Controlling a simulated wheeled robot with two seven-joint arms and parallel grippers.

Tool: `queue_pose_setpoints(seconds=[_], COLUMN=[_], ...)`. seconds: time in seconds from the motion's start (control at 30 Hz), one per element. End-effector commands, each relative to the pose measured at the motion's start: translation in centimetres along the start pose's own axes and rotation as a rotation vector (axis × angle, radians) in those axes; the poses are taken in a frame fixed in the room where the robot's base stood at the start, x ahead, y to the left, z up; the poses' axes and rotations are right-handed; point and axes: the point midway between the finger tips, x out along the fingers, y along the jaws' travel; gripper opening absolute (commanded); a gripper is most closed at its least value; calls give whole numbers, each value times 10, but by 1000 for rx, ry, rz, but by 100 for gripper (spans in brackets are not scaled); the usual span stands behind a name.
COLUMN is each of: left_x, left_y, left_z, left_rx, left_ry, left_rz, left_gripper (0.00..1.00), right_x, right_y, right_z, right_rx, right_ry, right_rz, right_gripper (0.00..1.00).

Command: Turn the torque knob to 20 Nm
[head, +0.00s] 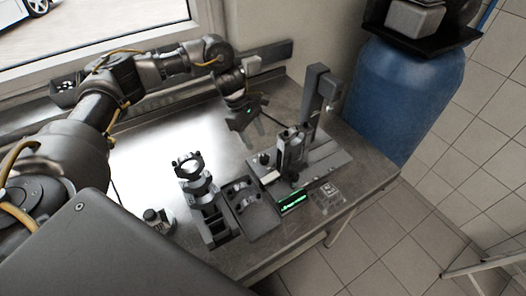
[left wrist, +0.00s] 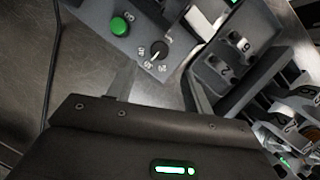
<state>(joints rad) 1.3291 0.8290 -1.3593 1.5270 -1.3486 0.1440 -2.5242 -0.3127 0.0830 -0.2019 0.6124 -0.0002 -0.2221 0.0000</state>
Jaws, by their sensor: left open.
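The torque knob (left wrist: 159,49) is a small black dial with a light pointer line, on a grey panel in the left wrist view. Small printed labels sit around its lower side, too blurred to read surely. A green button (left wrist: 120,26) is on the same panel, up and left of the knob. My left gripper (left wrist: 160,75) is open and empty, its two fingers apart and pointing toward the knob, with the knob beyond the gap between the tips. In the head view my left gripper (head: 256,134) hangs over the steel bench, behind and left of the grey machine (head: 291,150).
The steel bench (head: 225,110) has bare room left of the machine. A piston-like part (head: 187,168) and a grey tray (head: 252,225) stand toward the front. A lit green display (head: 292,202) is by the machine. A blue barrel (head: 400,95) stands beyond the bench.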

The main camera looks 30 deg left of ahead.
Motion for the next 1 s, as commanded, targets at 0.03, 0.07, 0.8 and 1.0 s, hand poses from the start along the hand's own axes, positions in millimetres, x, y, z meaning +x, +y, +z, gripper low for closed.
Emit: queue_pose_setpoints(seconds=[0.03,0.07,0.8,1.0], left_x=[7,12,84,83], left_y=[-1,-1,0,1], left_z=[2,1,1,1], left_rx=[-2,-3,3,3], left_ry=[0,1,0,0], left_rz=[-6,-6,-2,-2], left_gripper=[51,51,51,33], right_x=[-8,-11,-34,-34], right_y=[2,3,-4,-4], right_z=[-4,-7,-18,-18], right_rx=[0,0,6,6], right_ry=[5,9,23,22], right_rz=[2,4,-5,-5], right_gripper=[36,36,36,36])
